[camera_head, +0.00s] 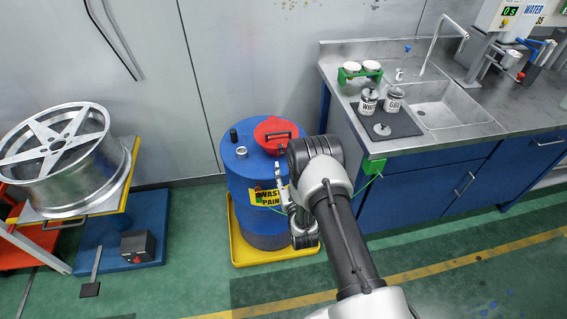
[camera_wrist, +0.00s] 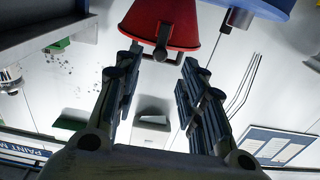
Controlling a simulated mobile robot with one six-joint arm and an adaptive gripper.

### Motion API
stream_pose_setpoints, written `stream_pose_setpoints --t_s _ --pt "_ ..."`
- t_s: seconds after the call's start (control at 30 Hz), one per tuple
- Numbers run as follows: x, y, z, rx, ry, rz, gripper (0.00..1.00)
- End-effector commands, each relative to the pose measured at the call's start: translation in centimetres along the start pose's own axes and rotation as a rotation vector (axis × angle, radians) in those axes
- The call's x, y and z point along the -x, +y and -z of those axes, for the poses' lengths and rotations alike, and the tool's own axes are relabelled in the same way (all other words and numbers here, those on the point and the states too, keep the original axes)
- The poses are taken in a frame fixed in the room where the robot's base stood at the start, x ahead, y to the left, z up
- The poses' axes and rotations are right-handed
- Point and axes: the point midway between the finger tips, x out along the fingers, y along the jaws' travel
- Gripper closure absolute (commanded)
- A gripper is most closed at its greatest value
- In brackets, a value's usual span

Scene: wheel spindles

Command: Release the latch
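A red funnel-shaped lid (camera_head: 272,130) with a dark handle sits on top of the blue waste drum (camera_head: 243,175). In the wrist view the red lid (camera_wrist: 180,22) is at the top centre. A dark latch-like piece (camera_wrist: 162,42) hangs at the lid's near edge, with a thin bar around it. My gripper (camera_wrist: 162,64) is open, its fingers apart on either side of the latch piece. I cannot tell whether they touch it or the lid.
The drum stands in a yellow tray (camera_head: 242,252). A metal wheel (camera_head: 62,155) rests on a stand at left. A counter with a sink (camera_head: 450,105) and a rack with cups (camera_head: 360,72) is at right. Green floor is free in front.

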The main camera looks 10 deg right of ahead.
Motion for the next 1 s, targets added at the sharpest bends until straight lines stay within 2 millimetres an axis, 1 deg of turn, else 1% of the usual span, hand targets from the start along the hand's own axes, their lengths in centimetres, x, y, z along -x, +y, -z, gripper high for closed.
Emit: stream_pose_setpoints --t_s 0.03,0.1,0.2,0.33,0.47,0.7,1.0 --pt "-1.1 0.0 -0.1 0.000 0.005 0.000 0.63" --pt "-2.4 0.0 -0.1 0.000 0.004 0.000 0.63" --pt "-3.9 0.0 -0.1 0.000 0.003 0.000 0.63" --pt "-5.1 0.0 -0.1 0.000 0.002 0.000 0.63" --pt "-5.6 0.0 0.0 0.000 0.000 0.000 0.63" --pt "-5.6 0.0 0.0 0.000 0.000 0.000 0.63" --pt "-5.6 0.0 0.0 0.000 0.000 0.000 0.82"
